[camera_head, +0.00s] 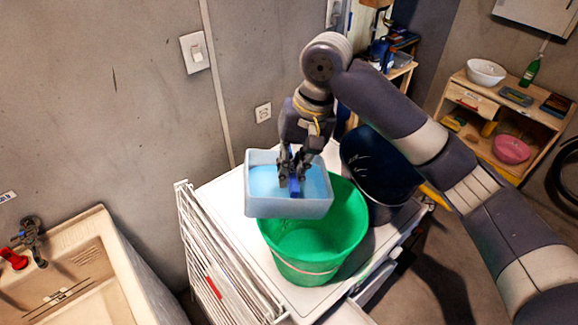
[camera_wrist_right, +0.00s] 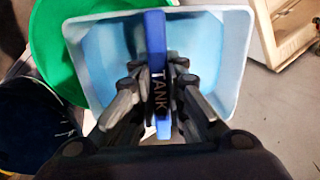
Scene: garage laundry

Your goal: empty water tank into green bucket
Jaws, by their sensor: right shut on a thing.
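The water tank (camera_head: 262,207) is a pale blue-grey open box with light blue inside. It is held above the back left part of the green bucket (camera_head: 318,245), roughly level or slightly tilted; I cannot tell whether it touches the rim. My right gripper (camera_head: 291,184) is shut on the tank's blue handle, which reads "TANK" in the right wrist view (camera_wrist_right: 158,88). The tank's walls (camera_wrist_right: 222,50) spread around the fingers there, with the green bucket (camera_wrist_right: 52,45) beside them. The bucket stands upright on a white top. My left gripper is not in view.
A dark blue bucket (camera_head: 375,180) stands right behind the green one. A white drying rack (camera_head: 215,265) is at the left edge of the white top (camera_head: 232,200). A sink (camera_head: 80,265) is at far left. A wooden shelf (camera_head: 480,105) stands at the right.

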